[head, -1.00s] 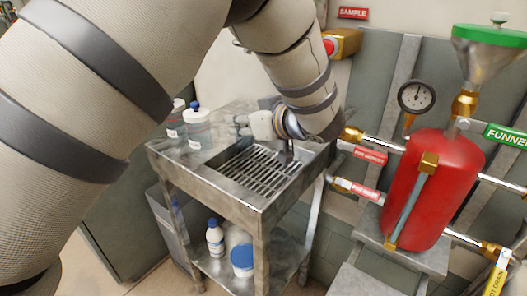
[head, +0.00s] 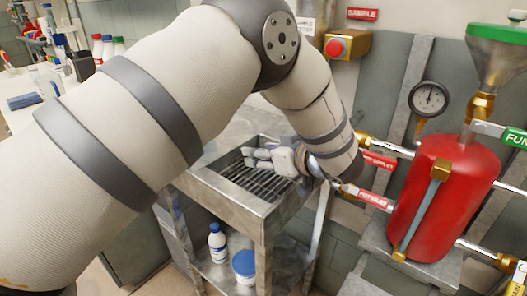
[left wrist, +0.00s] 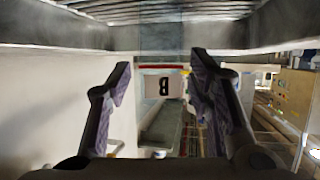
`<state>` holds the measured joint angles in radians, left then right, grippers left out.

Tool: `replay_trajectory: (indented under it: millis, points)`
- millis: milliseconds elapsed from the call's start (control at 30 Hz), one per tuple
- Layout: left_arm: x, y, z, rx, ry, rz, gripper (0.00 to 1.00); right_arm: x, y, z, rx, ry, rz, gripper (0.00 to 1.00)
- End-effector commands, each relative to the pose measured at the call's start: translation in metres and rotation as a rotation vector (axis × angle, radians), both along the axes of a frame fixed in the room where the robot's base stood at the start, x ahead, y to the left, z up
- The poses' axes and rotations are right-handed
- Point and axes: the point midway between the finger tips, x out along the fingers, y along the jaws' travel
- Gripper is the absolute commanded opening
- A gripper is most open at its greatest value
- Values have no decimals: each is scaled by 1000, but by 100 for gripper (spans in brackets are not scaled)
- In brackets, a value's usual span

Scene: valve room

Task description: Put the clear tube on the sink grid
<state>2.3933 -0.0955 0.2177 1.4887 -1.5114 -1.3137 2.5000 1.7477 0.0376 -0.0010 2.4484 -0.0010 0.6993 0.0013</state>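The sink grid (head: 252,181) is a dark slatted rack in the metal sink; its slats also show along the top of the left wrist view (left wrist: 160,10). My left gripper (head: 262,158) is over the far right part of the grid in the head view. In the left wrist view its two fingers are spread apart (left wrist: 160,82), so it is open. A faint see-through band (left wrist: 165,38) in front of the fingers, across the sink rim, looks like the clear tube. I cannot tell what it rests on. The tube is not discernible in the head view. My right gripper is not in view.
A red tank (head: 440,200) with pipes and a gauge (head: 429,99) stands right of the sink. A white bottle (head: 217,242) and a blue-lidded jar (head: 243,265) sit on the lower shelf. A cluttered white bench (head: 25,115) is at the far left.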

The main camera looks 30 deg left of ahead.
Motion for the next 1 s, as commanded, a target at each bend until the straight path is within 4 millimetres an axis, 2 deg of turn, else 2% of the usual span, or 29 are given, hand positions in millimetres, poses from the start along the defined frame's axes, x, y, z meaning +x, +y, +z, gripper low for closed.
replay_trajectory:
  millis: [267, 367, 700, 833, 1000]
  points:
    - [0, 0, 5, -1, -2, 2, 47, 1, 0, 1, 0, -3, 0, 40]
    - [-3, -14, 10, 2, -2, -3, 47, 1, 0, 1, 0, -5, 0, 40]
    - [-26, -87, 41, 3, -3, -2, 47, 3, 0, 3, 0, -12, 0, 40]
    - [-31, -102, 47, 1, -2, -1, 47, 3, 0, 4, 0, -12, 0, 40]
    - [-33, -107, 48, 0, 0, 1, 47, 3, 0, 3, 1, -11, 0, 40]
